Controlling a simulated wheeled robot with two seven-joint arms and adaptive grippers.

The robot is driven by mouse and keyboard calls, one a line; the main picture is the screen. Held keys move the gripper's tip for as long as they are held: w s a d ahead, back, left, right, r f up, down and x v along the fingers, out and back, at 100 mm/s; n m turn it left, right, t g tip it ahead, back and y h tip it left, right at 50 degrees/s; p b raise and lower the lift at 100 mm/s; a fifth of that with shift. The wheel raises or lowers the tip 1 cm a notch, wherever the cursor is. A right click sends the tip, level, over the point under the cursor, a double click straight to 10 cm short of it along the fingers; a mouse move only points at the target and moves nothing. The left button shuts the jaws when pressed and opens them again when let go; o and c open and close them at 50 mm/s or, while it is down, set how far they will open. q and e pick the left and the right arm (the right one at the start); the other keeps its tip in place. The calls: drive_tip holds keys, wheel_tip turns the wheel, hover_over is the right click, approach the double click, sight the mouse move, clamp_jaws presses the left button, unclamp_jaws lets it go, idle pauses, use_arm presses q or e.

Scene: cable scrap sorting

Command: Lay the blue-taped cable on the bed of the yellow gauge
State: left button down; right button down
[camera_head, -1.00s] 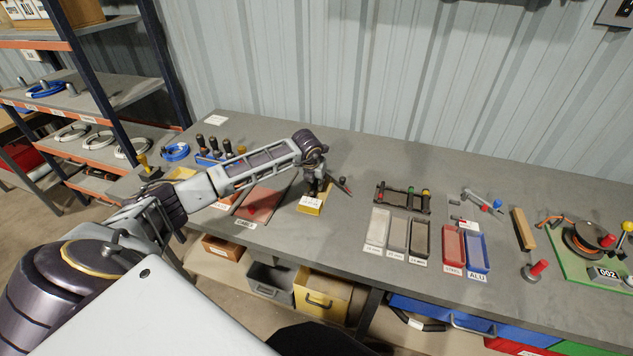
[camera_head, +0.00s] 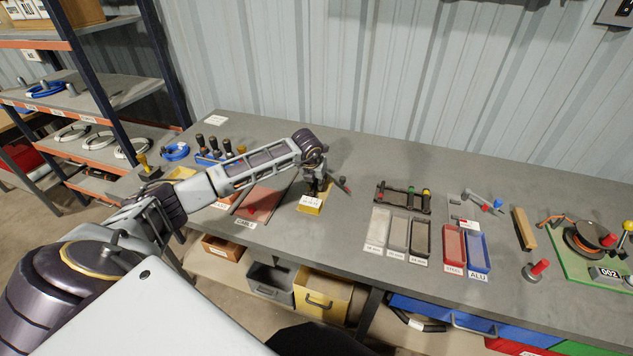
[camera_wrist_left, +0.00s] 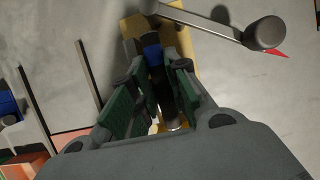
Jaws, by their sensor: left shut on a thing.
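My left gripper (camera_head: 317,190) points down over the yellow gauge (camera_head: 312,207) on the bench. In the left wrist view, its green-padded fingers (camera_wrist_left: 155,95) are shut on a dark cable with blue tape (camera_wrist_left: 152,52). The taped part shows just beyond the fingers, over or on the yellow gauge body (camera_wrist_left: 131,26). I cannot tell whether the cable touches the bed. The gauge's grey lever with a dark knob (camera_wrist_left: 264,33) reaches to the right. The arm hides part of the gauge in the head view. My right gripper is not in view.
A reddish mat (camera_head: 262,203) lies left of the gauge. Grey trays (camera_head: 398,233), a red tray (camera_head: 454,246) and a blue tray (camera_head: 477,252) are to the right. Bench between gauge and trays is clear.

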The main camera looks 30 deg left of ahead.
use_arm(q)
drive_tip(key=shift+s+d+f+b, duration=0.1)
drive_tip(key=shift+s+f+b, duration=0.15)
drive_tip(key=shift+f, duration=0.2)
drive_tip(key=shift+s+d+f+b, duration=0.1)
drive_tip(key=shift+s+f+b, duration=0.1)
drive_tip(key=shift+f, duration=0.2)
drive_tip(key=shift+w+f, duration=0.1)
drive_tip(key=shift+w, duration=0.05)
drive_tip(key=c, duration=1.3)
unclamp_jaws()
drive_tip(key=shift+w+a, duration=0.15)
drive_tip(key=shift+a, duration=0.05)
drive_tip(key=shift+w+a, duration=0.1)
drive_tip(key=shift+w, duration=0.05)
drive_tip(key=shift+a+r, duration=0.15)
drive_tip(key=shift+r, duration=0.15)
drive_tip(key=shift+r, duration=0.3)
drive_tip(key=shift+d+r+p, duration=0.2)
drive_tip(key=shift+r+p, duration=1.45)
drive_tip(key=shift+r, duration=1.55)
